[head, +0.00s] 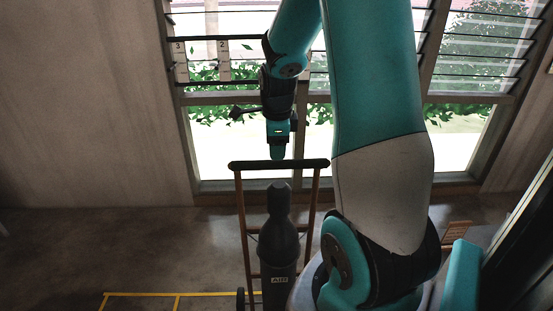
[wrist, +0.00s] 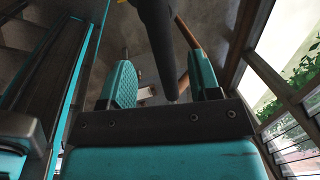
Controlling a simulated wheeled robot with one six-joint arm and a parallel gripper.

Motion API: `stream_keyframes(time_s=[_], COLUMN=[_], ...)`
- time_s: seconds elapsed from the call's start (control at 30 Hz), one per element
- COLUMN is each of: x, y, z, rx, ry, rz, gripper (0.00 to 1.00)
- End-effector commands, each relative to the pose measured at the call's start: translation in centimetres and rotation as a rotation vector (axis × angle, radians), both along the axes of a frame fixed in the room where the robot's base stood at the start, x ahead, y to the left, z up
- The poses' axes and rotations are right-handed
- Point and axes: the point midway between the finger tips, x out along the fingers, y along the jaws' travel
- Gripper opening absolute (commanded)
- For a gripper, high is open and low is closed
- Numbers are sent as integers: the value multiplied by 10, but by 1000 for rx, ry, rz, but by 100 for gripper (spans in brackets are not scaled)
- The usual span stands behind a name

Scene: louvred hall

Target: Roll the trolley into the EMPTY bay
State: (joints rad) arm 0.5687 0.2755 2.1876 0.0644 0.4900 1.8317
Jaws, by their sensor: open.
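The trolley (head: 243,215) stands upright in the head view, with brown side posts and a black handle bar across its top. It carries a dark cylinder (head: 278,238) labelled AIR. My gripper (head: 278,154) points down just above the middle of the handle. In the wrist view its two teal fingers are apart, and the black handle bar (wrist: 158,40) shows between them; I cannot tell whether they touch it. Yellow floor lines (head: 177,295) mark bays at the lower left, mostly cut off by the frame. Which bay is empty cannot be seen.
Number cards 3 (head: 179,60) and 2 (head: 223,58) hang before the louvred window. A pale wall (head: 85,100) stands at the left. The floor (head: 120,245) left of the trolley looks clear. A slatted brown thing (head: 456,233) lies at the right, partly behind my arm.

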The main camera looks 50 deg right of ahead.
Motion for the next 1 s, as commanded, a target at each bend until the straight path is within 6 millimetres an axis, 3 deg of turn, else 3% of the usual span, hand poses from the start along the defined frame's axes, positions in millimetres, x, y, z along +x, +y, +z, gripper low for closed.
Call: stream_keyframes(time_s=[0.1, 0.3, 0.73, 0.9, 1.0], x=[2, 7, 8, 8, 8], y=[-3, -8, -9, -9, -9], z=[-25, -52, -62, -62, -62], rx=[4, 2, -1, 0, 0], ry=[6, 3, -1, 0, 0], rz=[0, 1, 1, 1, 1], gripper=[57, 57, 57, 18, 0])
